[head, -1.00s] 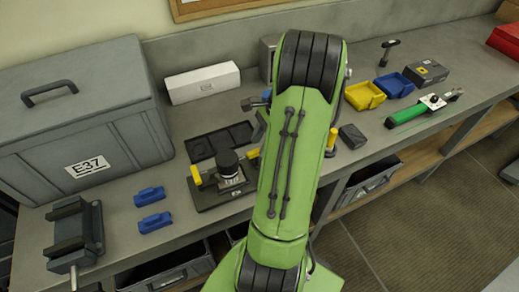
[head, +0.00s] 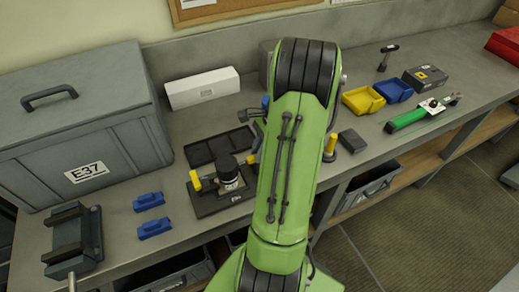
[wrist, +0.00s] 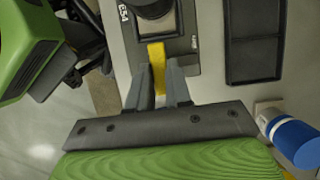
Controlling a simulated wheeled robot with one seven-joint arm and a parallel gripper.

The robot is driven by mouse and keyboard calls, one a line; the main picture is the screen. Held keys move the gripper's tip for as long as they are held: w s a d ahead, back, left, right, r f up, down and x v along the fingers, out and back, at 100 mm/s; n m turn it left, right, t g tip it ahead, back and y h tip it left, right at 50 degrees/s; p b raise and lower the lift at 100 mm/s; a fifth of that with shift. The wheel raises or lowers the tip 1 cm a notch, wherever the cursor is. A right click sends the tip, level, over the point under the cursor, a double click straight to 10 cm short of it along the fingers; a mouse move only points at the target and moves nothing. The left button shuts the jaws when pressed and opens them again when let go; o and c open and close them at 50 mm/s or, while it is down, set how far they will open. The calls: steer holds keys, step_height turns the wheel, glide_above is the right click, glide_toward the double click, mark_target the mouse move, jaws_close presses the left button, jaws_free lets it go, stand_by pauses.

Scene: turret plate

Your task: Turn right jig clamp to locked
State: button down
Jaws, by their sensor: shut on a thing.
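The jig (head: 212,203) is a dark plate on the bench with a black round knob (head: 227,167) at its middle. A yellow clamp lever (head: 195,180) stands at its left side. The right clamp's yellow lever (head: 251,159) shows only in part beside my green arm in the head view. In the wrist view, my gripper (wrist: 160,88) is shut on this yellow lever (wrist: 157,66), whose free part runs up toward the knob. The gripper itself is hidden behind my arm in the head view. Small lettering by the lever is too small to read.
A dark compartment tray (head: 219,147) lies behind the jig. A blue-topped cylinder (wrist: 293,138) stands close to my gripper's right side in the wrist view. A yellow post (head: 330,146) and a dark block (head: 352,141) stand right of my arm. Blue blocks (head: 153,228) lie left of the jig.

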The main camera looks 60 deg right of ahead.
steer(key=n+p, duration=0.1)
steer(key=n, duration=0.1)
steer(key=n+g+p, duration=0.1)
steer(key=shift+w+r+n+y+p, duration=0.15)
steer(key=shift+w+n+y+p, duration=0.05)
steer(key=shift+n+y+p, duration=0.2)
steer(key=n+g, duration=0.1)
steer(key=n, duration=0.1)
steer(key=n+g+p, duration=0.1)
steer(key=n, duration=0.1)
steer(key=shift+w+d+n, duration=0.1)
steer(key=shift+w+n, duration=0.1)
steer(key=shift+n, duration=0.1)
steer(key=n, duration=0.1)
steer(key=n+g, duration=0.1)
steer(key=n, duration=0.1)
steer(key=n+g+h, duration=0.1)
steer(key=n, duration=0.1)
steer(key=shift+w+b, duration=0.25)
steer(key=shift+b, duration=0.15)
steer(key=shift+a+n+g+h+b, duration=0.15)
steer(key=shift+n+g+h, duration=0.15)
steer(key=shift+n, duration=0.75)
steer(key=shift+a+n+g+h+b, duration=0.15)
steer(key=shift+n+h, duration=0.25)
steer(key=shift+n, duration=0.65)
steer(key=c, duration=1)
jaws_free()
steer(key=shift+c, duration=0.2)
